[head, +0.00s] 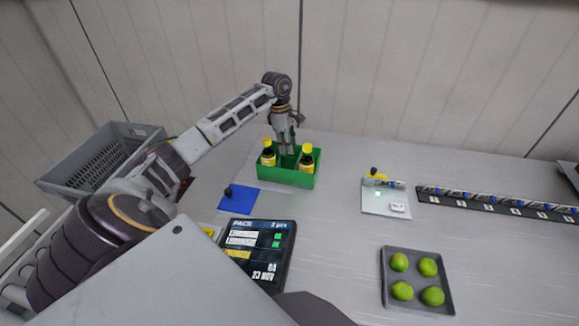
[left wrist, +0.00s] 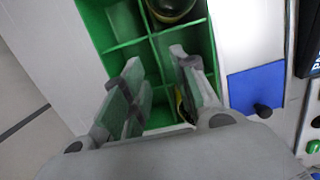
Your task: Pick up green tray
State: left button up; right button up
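The green tray (head: 286,177) is a divided carrier on the grey table at the back centre. Two dark bottles with yellow caps and labels stand in it, one at the left (head: 268,156) and one at the right (head: 306,159). My left gripper (head: 287,150) points down into the tray between the bottles. In the left wrist view the gripper (left wrist: 156,58) has its fingers apart, on either side of the tray's middle divider (left wrist: 153,45). Whether they touch it I cannot tell. One bottle (left wrist: 172,10) shows at the top there; the other is mostly hidden behind a finger. My right gripper is not in view.
A blue square with a black knob (head: 236,199) and a tablet screen (head: 258,250) lie in front of the tray. A grey tray with several green fruits (head: 393,293) is at front right. A grey crate (head: 85,150) stands left. The wall is close behind.

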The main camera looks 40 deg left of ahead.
aim_at(290, 164)
pick_arm(q)
jog(key=shift+f, duration=0.2)
jog(key=shift+w+d+f+p, duration=0.15)
jog(key=shift+f+p, duration=0.2)
jog(key=shift+f, duration=0.95)
jog(key=shift+w+f+p, duration=0.1)
jog(key=shift+f+p, duration=0.2)
jog(key=shift+f, duration=0.95)
grip_shut()
jog(key=shift+w+r, duration=0.1)
